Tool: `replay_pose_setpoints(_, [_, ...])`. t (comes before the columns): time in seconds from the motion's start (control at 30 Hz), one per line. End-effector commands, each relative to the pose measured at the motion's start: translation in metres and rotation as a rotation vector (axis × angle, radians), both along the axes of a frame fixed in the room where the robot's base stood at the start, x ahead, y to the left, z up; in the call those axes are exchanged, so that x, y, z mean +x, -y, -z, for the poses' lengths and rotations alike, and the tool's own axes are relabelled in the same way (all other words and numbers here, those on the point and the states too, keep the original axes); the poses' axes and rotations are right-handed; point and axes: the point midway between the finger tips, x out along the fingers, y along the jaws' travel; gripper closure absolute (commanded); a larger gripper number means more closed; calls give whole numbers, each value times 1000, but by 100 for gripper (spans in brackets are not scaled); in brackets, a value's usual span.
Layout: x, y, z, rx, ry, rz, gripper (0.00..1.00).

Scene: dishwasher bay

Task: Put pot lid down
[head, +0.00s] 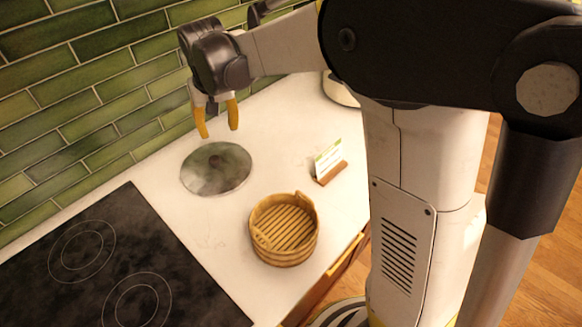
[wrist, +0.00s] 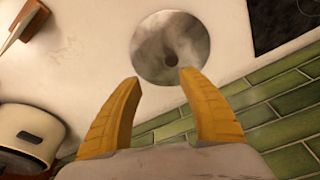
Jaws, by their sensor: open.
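The pot lid (head: 216,168) is a round, greyish, cloudy disc lying flat on the white counter near the green tile wall. In the wrist view the pot lid (wrist: 170,46) lies beyond my fingertips, with a small dark knob at its centre. My gripper (head: 217,135) has yellow fingers and hangs above the lid, apart from it. In the wrist view my gripper (wrist: 157,78) is open, with nothing between its fingers.
A round slatted wooden basket (head: 262,241) stands near the counter's front edge. A small card in a wooden stand (head: 332,172) is right of the lid. A black cooktop (head: 90,268) is at left. A white appliance (wrist: 28,138) shows in the wrist view. The green tiled wall (head: 75,75) is close behind.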

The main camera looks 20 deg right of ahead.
Motion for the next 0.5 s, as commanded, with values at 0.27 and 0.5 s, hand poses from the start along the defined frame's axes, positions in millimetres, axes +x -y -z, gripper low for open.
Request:
replay_pose_setpoints(0.27, [-90, 49, -55, 13, 137, 2, 51])
replay_pose_setpoints(0.5, [-170, 80, -64, 8, 257, 4, 51])
